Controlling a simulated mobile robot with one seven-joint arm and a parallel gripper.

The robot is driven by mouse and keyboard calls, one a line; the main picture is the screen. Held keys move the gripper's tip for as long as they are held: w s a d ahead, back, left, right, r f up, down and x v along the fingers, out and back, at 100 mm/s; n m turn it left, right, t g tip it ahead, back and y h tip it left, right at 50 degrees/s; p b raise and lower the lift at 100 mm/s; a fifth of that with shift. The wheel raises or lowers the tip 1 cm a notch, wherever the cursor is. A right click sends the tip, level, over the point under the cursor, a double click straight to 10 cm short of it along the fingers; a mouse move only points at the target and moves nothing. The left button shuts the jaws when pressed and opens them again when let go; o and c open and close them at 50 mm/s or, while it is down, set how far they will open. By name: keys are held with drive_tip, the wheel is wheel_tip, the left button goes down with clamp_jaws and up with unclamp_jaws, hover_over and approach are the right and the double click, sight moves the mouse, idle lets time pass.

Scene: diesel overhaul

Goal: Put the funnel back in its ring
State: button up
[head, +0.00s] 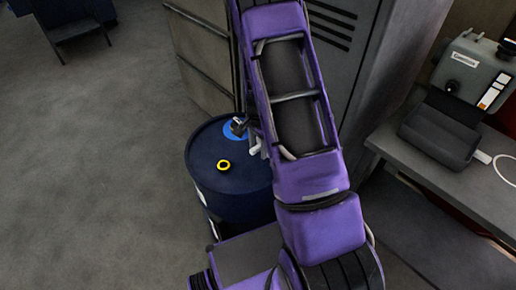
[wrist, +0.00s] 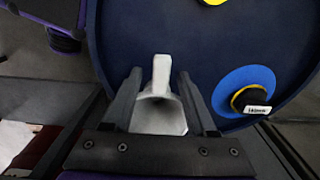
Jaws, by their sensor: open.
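The pale grey-white funnel (wrist: 160,118) is between the two fingers of my gripper (wrist: 159,78) in the wrist view. Its narrow part points up the picture and its wide part lies nearer the palm. My gripper is open, with a finger on either side of the funnel; I cannot tell whether either finger touches it. A yellow ring (head: 223,165) is on top of the dark blue drum (head: 208,150); part of it also shows at the top edge of the wrist view (wrist: 213,2). In the head view my arm hides most of the gripper.
A bright blue disc (wrist: 240,86) with a black-and-yellow labelled piece (wrist: 252,100) is on the drum top, right of the gripper. Grey cabinets (head: 205,50) stand behind the drum. A bench (head: 440,170) with a grey machine (head: 468,85) is at right.

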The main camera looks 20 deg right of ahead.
wheel_tip(320, 180, up, 17)
drive_tip(key=p, duration=0.3)
drive_tip(key=shift+f, duration=0.15)
